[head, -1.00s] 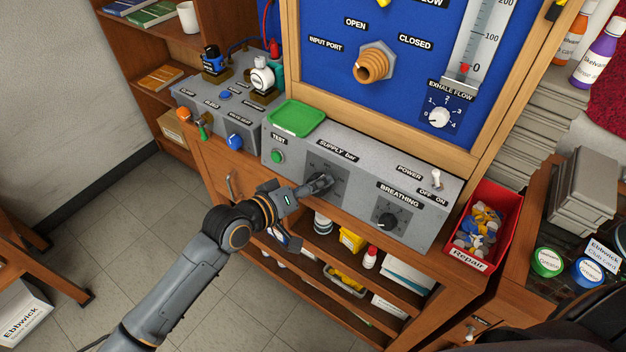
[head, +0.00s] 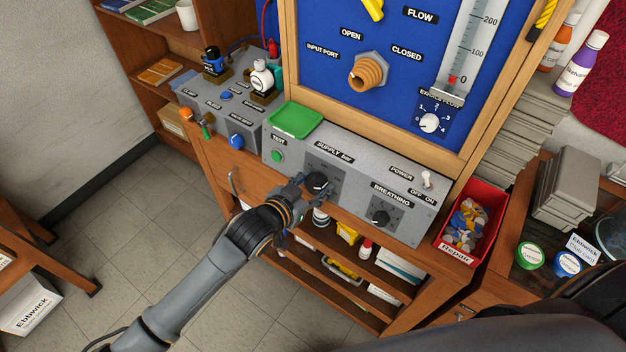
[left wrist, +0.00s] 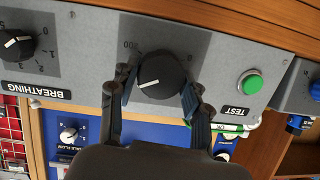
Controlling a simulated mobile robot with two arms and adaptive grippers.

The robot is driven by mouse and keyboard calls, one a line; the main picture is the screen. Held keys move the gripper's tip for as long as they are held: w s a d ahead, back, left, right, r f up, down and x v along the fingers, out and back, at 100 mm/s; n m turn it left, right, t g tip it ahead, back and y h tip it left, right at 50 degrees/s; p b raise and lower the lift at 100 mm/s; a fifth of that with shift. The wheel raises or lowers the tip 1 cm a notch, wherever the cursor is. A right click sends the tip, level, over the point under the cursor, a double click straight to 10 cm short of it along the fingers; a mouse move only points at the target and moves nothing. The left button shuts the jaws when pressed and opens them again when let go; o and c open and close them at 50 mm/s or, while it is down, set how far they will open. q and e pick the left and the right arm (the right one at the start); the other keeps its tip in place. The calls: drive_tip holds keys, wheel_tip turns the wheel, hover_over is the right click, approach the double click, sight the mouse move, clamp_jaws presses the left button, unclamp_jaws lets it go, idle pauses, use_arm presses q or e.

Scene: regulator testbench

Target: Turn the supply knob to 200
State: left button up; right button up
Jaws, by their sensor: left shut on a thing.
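The black supply knob (head: 316,183) sits on the grey panel under the "SUPPLY bar" label (head: 335,153). My left gripper (head: 307,186) is shut on it, reaching in from the lower left. In the left wrist view, the fingers of the gripper (left wrist: 158,92) lie on either side of the knob (left wrist: 163,70). That view is upside down. The knob's white pointer line points left and slightly down there, on the side of the printed "200" but apart from it. Part of the dial scale is hidden behind the knob and fingers. My right gripper is not in view.
The breathing knob (head: 380,217) and power switch (head: 427,179) are right of the supply knob. The green test button (head: 277,156) and green tray (head: 295,117) are to its left. A red Repair bin (head: 470,222) stands at the panel's right end.

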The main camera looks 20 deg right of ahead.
use_arm(q)
drive_tip(key=shift+s+m+t+p, duration=0.1)
drive_tip(key=shift+m+t+p, duration=0.25)
drive_tip(key=shift+m, duration=0.85)
drive_tip(key=shift+f+m+t+y, duration=0.1)
drive_tip(key=shift+m+t+y, duration=0.25)
drive_tip(key=shift+m, duration=0.85)
drive_tip(key=m, duration=0.2)
drive_tip(key=m+t, duration=0.1)
drive_tip(key=m, duration=0.2)
drive_tip(key=shift+s+d+f, duration=0.1)
drive_tip(key=shift+s+f, duration=0.05)
drive_tip(key=shift+m, duration=0.3)
drive_tip(key=o, duration=1.2)
drive_tip(key=shift+c, duration=0.2)
drive_tip(key=v, duration=1.2)
